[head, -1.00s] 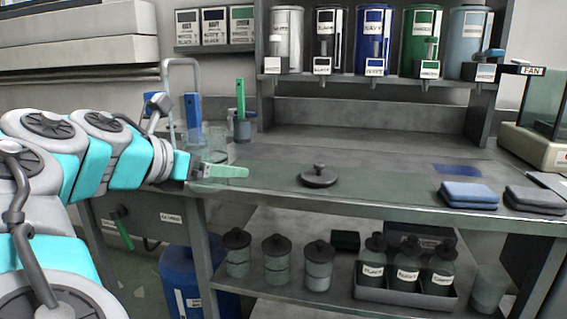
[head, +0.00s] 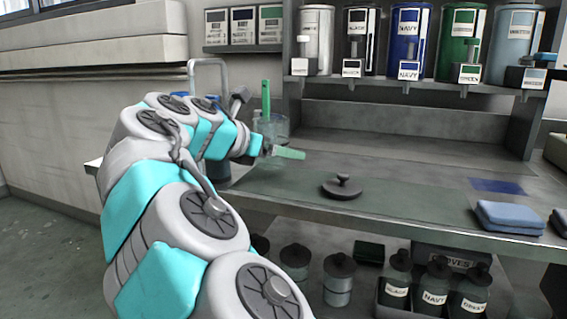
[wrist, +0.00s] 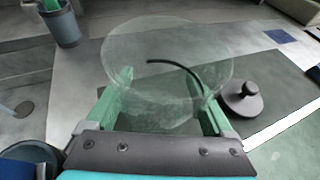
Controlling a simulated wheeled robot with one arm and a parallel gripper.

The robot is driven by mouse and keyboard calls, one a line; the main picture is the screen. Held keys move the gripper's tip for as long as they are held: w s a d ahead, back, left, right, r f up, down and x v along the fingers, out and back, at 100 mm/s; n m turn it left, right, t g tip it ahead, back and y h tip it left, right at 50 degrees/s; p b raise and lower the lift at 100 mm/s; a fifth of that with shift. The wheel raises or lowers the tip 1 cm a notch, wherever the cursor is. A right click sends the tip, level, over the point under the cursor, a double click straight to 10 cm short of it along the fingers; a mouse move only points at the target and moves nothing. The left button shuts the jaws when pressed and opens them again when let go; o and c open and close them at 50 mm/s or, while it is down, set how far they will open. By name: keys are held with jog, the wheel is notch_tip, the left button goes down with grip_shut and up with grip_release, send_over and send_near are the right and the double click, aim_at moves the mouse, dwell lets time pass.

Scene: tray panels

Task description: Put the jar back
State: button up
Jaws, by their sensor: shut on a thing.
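A clear glass jar (wrist: 150,48) without a lid is between the green fingers of my gripper (wrist: 161,82) in the wrist view. A dark curved line shows through its glass. In the head view my gripper (head: 285,153) is over the left part of the workbench, with the jar (head: 276,125) partly behind it. I cannot tell whether the jar's base touches the bench. A dark round lid with a knob (head: 342,187) lies on the bench to the right of the gripper; it also shows in the wrist view (wrist: 242,100).
A cup with a green-handled tool (wrist: 65,25) stands left of the jar. Canisters (head: 410,40) line the shelf above. Lidded jars (head: 338,280) and labelled bottles (head: 434,283) stand on the lower shelf. Folded blue cloth (head: 511,216) lies at right.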

aim_at(283, 175)
jog(key=shift+w+d, duration=0.35)
jog(key=shift+w, duration=0.35)
jog(key=shift+f, duration=1.75)
jog(key=shift+f, duration=0.1)
jog(key=o, duration=1.4)
jog(key=v, duration=1.2)
